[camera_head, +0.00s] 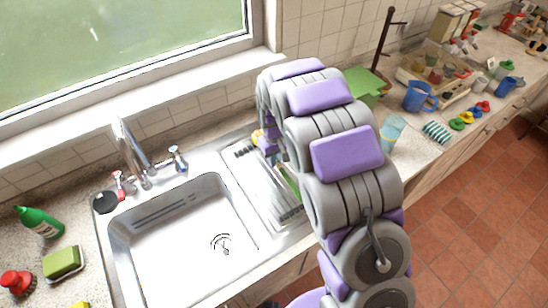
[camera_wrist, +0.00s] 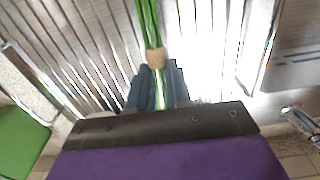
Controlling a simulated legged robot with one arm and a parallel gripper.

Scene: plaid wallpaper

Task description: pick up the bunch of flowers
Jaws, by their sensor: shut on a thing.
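The bunch of flowers shows in the wrist view as long green stems (camera_wrist: 147,20) bound by a tan band (camera_wrist: 155,58). My gripper (camera_wrist: 156,85) has its blue-grey fingers shut on the stems just below the band. The ribbed metal drainboard (camera_wrist: 95,45) lies beneath. My arm hides most of the bunch and the fingers there. I cannot tell whether the bunch touches the drainboard.
The empty white sink (camera_head: 180,245) and the faucet (camera_head: 133,150) are left of the drainboard. A green bottle (camera_head: 40,222) and a sponge (camera_head: 63,262) stand at the far left. To the right are a glass (camera_head: 392,133), a striped cloth (camera_head: 437,132) and a blue mug (camera_head: 418,98).

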